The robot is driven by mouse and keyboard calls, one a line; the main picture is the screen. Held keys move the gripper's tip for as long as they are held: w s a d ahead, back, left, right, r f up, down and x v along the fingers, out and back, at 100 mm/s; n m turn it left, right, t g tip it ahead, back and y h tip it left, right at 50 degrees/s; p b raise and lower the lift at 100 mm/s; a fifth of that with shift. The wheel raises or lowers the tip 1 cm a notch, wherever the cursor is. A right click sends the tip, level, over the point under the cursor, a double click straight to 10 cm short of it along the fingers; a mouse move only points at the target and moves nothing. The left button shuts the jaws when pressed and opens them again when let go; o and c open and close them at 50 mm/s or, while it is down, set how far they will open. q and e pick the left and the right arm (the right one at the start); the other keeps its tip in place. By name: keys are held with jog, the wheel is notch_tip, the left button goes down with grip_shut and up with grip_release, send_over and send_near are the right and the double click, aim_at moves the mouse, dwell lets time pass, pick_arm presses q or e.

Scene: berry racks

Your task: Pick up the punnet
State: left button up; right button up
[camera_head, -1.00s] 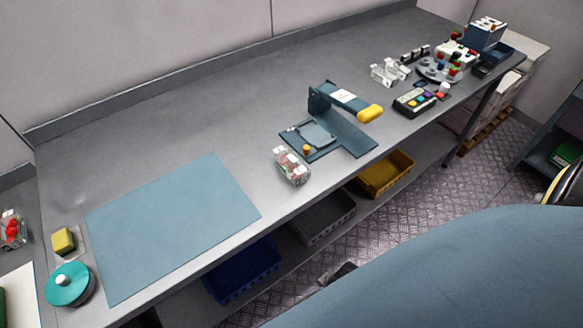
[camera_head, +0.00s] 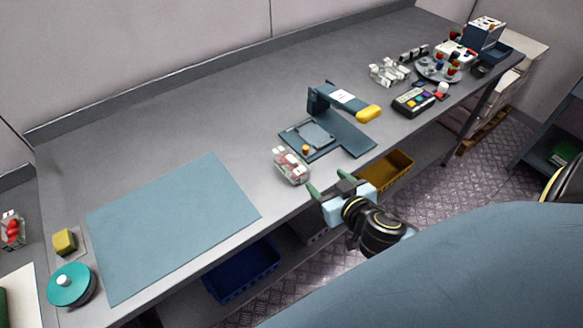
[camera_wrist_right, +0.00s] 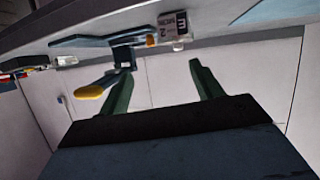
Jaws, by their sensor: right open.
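The punnet (camera_head: 291,166) is a small clear box with red and white contents. It stands on the grey bench near its front edge, right of the blue mat. In the right wrist view a box with a printed label (camera_wrist_right: 172,28), seemingly the same punnet, shows near the top, beyond the fingers. My right gripper (camera_head: 331,184) is open and empty, just right of the punnet at the bench's front edge, apart from it. Its two green fingers (camera_wrist_right: 159,82) also show in the right wrist view with nothing between them. My left gripper is not in view.
A dark blue press-like device with a yellow-ended lever (camera_head: 343,99) stands right behind the punnet. The blue mat (camera_head: 172,228) lies bare to the left. A yellow bin (camera_head: 394,167) and a blue bin (camera_head: 243,272) sit below the bench. The bench behind is clear.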

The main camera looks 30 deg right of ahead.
aim_at(295, 164)
jog(key=w+y, duration=0.1)
jog(key=w, duration=0.1)
jog(key=w+a+f+n+y, duration=0.1)
jog(key=w, duration=0.2)
jog(key=w+f+t+y, duration=0.1)
jog(key=w, duration=0.2)
jog(key=shift+a+f+n+p, duration=0.25)
jog(key=shift+n+p, duration=0.15)
jog(key=shift+f+x, duration=0.15)
jog(key=shift+x, duration=1.35)
jog(key=shift+f+x, duration=0.15)
jog(key=shift+x, duration=1.4)
jog(key=shift+s+d, duration=0.1)
jog(key=shift+d, duration=0.05)
jog(key=c, duration=0.8)
